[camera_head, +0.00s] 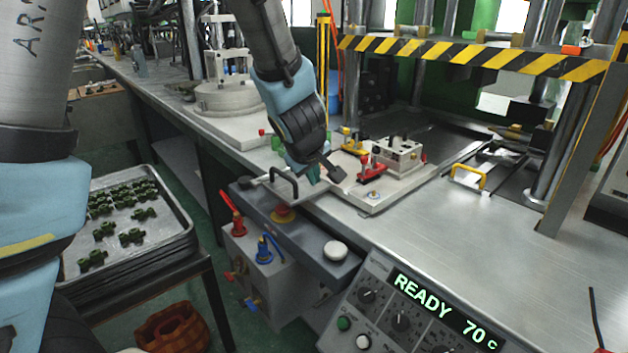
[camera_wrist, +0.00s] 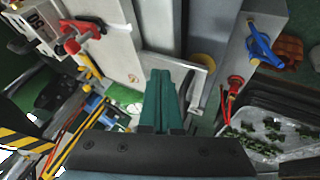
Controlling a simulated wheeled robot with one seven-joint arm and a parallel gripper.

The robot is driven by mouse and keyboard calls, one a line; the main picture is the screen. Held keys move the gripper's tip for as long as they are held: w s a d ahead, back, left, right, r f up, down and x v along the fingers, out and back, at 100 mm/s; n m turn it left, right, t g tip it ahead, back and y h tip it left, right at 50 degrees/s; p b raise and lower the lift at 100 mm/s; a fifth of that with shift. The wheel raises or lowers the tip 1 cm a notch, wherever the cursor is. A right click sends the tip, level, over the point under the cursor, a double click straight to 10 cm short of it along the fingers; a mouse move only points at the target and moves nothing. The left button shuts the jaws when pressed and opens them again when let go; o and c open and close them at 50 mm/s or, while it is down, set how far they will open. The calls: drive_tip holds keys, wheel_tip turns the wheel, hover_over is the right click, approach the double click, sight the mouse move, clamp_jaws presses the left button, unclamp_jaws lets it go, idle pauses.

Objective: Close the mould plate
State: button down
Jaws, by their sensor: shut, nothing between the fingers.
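My gripper (camera_head: 309,174) points down at the left end of the light mould plate assembly (camera_head: 372,204) on the metal bench. Its green fingers (camera_wrist: 161,80) are together with nothing between them in the wrist view. A black handle (camera_head: 285,173) stands just left of the fingers in the head view. In the wrist view, a pale bar-like piece (camera_wrist: 180,63) lies close beyond the fingertips; I cannot tell whether they touch. A block with fittings (camera_head: 400,155) sits on the assembly, with a red clamp (camera_head: 371,172) and a yellow clamp (camera_head: 353,142) beside it. My gripper partly hides the plate's left end.
A control panel (camera_head: 420,310) reading READY 70 C is at the front. A striped press guard (camera_head: 470,55) stands behind. A tray of green parts (camera_head: 175,250) is left.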

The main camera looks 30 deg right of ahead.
sight(318, 193)
drive_tip(key=b+x, duration=0.2)
drive_tip(key=x, duration=0.4)
drive_tip(key=shift+a, duration=0.1)
drive_tip(key=shift+d+r+p, duration=0.2)
drive_tip(key=shift+d+p, duration=0.4)
drive_tip(key=shift+d+r+p, duration=0.25)
drive_tip(key=shift+d+p, duration=0.35)
drive_tip(key=shift+d, duration=0.05)
drive_tip(key=shift+w+d+f, duration=0.1)
drive_tip(key=shift+w+d, duration=0.15)
drive_tip(key=shift+d, duration=0.4)
drive_tip(key=shift+d+p, duration=0.15)
drive_tip(key=shift+p, duration=0.25)
